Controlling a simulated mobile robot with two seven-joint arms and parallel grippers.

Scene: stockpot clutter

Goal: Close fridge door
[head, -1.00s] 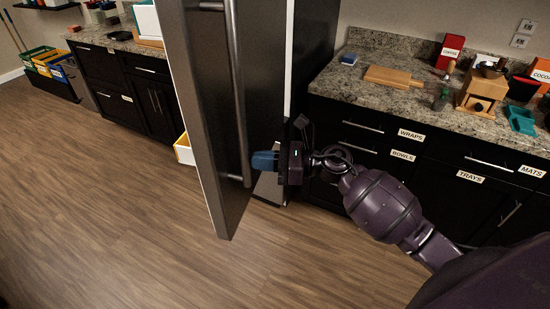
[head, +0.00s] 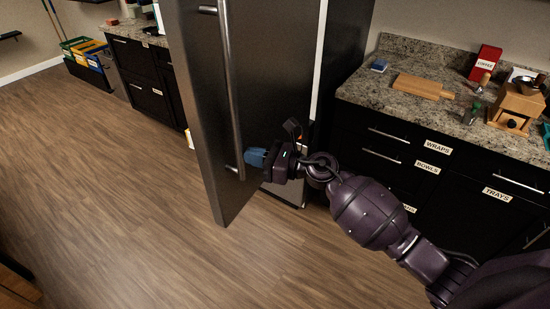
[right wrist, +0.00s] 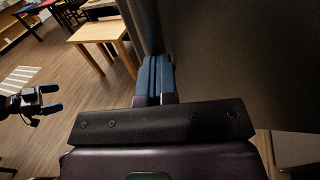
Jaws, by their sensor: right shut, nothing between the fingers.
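The fridge door (head: 270,85) stands open in the head view, its steel face and long vertical handle (head: 232,90) toward me. Its free lower corner hangs over the floor. My right gripper (head: 256,158) is shut and empty, with blue fingertips beside the lower end of the handle; I cannot tell whether they touch the door. In the right wrist view, the shut blue fingers (right wrist: 155,77) point along the dark door surface (right wrist: 235,60). My left gripper (right wrist: 48,98) shows at the left of that view, its two blue fingers apart and empty. The fridge interior is hidden.
A granite counter (head: 375,95) over dark drawers stands right of the fridge, with a cutting board (head: 423,87) and a wooden grinder (head: 515,108) on top. Colored bins (head: 85,50) sit far left. A wooden table (right wrist: 103,35) shows in the right wrist view. The floor left of the door is clear.

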